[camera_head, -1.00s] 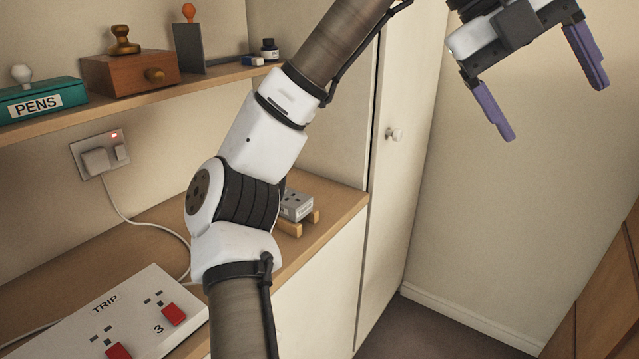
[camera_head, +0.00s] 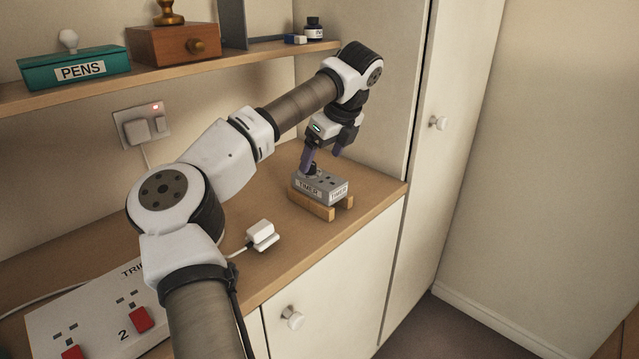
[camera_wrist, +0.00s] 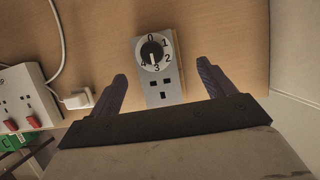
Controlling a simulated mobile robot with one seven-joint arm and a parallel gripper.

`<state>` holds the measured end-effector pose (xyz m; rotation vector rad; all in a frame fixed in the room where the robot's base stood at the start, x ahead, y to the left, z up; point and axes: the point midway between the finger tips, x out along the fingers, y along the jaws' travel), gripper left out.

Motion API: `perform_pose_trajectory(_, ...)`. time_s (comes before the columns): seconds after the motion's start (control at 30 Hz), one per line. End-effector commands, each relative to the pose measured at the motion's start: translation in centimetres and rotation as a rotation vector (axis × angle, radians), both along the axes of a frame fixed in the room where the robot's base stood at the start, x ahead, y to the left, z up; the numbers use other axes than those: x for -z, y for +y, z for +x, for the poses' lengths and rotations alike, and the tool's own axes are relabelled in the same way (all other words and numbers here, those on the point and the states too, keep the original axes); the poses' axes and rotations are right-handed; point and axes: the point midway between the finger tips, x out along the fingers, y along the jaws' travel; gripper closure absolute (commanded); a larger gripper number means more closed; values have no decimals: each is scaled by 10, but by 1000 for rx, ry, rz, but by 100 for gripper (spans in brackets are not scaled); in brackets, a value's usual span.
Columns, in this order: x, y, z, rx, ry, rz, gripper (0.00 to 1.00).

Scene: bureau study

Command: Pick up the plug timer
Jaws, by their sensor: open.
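The plug timer (camera_head: 322,186) is a grey box labelled TIMER, resting on a wooden stand (camera_head: 315,206) near the right end of the desk. In the wrist view the plug timer (camera_wrist: 161,90) shows a round black-and-white dial with numbers and a socket face below it. My gripper (camera_head: 322,160) is over the timer, pointing down. In the wrist view its two purple fingers (camera_wrist: 163,82) are spread, one on each side of the timer, with gaps between. It is open and empty. The far side of the timer is partly hidden by my gripper in the head view.
A white plug (camera_head: 261,233) on a cable lies on the desk left of the stand. A white trip socket strip (camera_head: 100,318) with red switches is at the front left. The shelf (camera_head: 200,77) above holds a PENS box (camera_head: 78,68) and a wooden box (camera_head: 172,45). A tall cupboard stands at right.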

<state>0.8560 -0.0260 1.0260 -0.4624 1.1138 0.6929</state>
Motion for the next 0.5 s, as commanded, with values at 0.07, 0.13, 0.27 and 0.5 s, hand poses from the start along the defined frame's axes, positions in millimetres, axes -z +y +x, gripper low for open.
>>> perform_pose_trajectory(0.07,9,3,2,1,2,0,18)
perform_pose_trajectory(0.13,14,4,4,1,1,0,18)
perform_pose_trajectory(0.27,20,8,6,0,1,-1,18)
perform_pose_trajectory(0.5,51,24,12,2,3,-3,18)
